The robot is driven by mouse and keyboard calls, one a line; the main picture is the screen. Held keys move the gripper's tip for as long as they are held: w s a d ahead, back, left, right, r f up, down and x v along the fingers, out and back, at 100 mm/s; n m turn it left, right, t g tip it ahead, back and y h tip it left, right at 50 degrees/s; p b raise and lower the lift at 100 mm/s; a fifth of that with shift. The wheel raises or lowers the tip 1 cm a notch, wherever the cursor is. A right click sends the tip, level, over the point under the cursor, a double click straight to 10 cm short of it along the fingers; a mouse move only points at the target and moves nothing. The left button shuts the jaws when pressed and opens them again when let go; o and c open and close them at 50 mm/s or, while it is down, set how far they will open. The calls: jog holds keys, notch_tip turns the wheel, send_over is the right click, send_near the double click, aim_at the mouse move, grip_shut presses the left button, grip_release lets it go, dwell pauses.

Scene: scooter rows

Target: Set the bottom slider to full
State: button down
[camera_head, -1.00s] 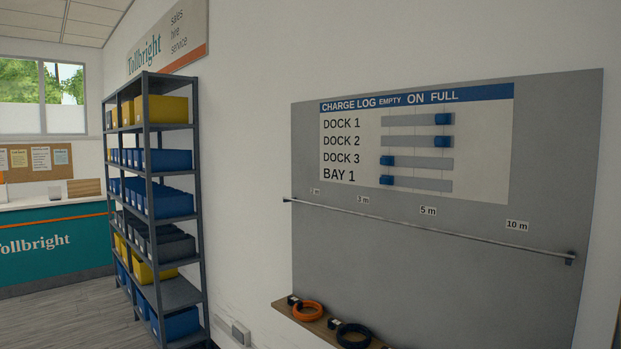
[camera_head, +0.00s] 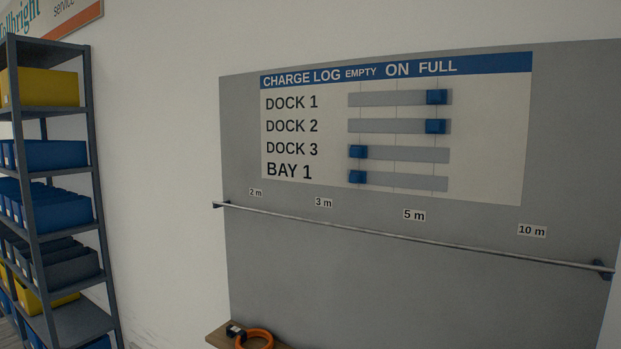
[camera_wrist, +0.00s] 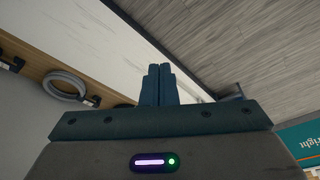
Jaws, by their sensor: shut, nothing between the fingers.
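The charge log board (camera_head: 480,130) is on the grey wall panel in the head view, with rows DOCK 1, DOCK 2, DOCK 3 and BAY 1. The bottom slider (camera_head: 357,177), a blue block in the BAY 1 row, sits at the left end of its track (camera_head: 410,182), under EMPTY. The DOCK 3 slider (camera_head: 358,152) is also at the left. The DOCK 1 slider (camera_head: 437,96) and DOCK 2 slider (camera_head: 435,126) sit at the right, under FULL. My gripper (camera_wrist: 160,70) shows only in the wrist view, fingers shut and empty, away from the board.
A metal rail (camera_head: 400,237) crosses the panel below the board. A small wooden shelf (camera_head: 222,337) with an orange coiled cable (camera_head: 255,339) is at the bottom. A bin rack (camera_head: 92,200) stands at the left. The wrist view shows a grey coil (camera_wrist: 65,86) and plank floor (camera_wrist: 235,40).

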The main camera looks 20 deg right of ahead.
aim_at(355, 178)
jog(key=w+d+r+n+h+p, duration=0.1)
jog(key=w+d+r+h, duration=0.2)
jog(key=w+r, duration=0.35)
jog(key=w+d+r+n+t+h+p, duration=0.1)
jog(key=w+d+r+n+h, duration=0.15)
jog(key=w+r, duration=0.4)
jog(key=w+d+r+n+h+p, duration=0.1)
jog(key=w+d+r+h, duration=0.25)
jog(key=w+r, duration=0.3)
jog(key=w+a+r+t+h+p, duration=0.2)
jog(key=w+r+h, duration=0.5)
jog(key=w+r, duration=0.6)
notch_tip(355, 178, up, 4)
jog(key=shift+w+t+h, duration=0.25)
jog(key=shift+t+h, duration=0.05)
jog(key=shift+t, duration=0.2)
jog(key=p+x, duration=0.4)
jog(key=x, duration=0.6)
jog(key=shift+d+r, duration=0.1)
jog(key=shift+r, duration=0.05)
jog(key=s+d, duration=0.2)
jog(key=s, duration=0.1)
jog(key=shift+f+p, duration=0.2)
jog(key=shift+p, duration=0.2)
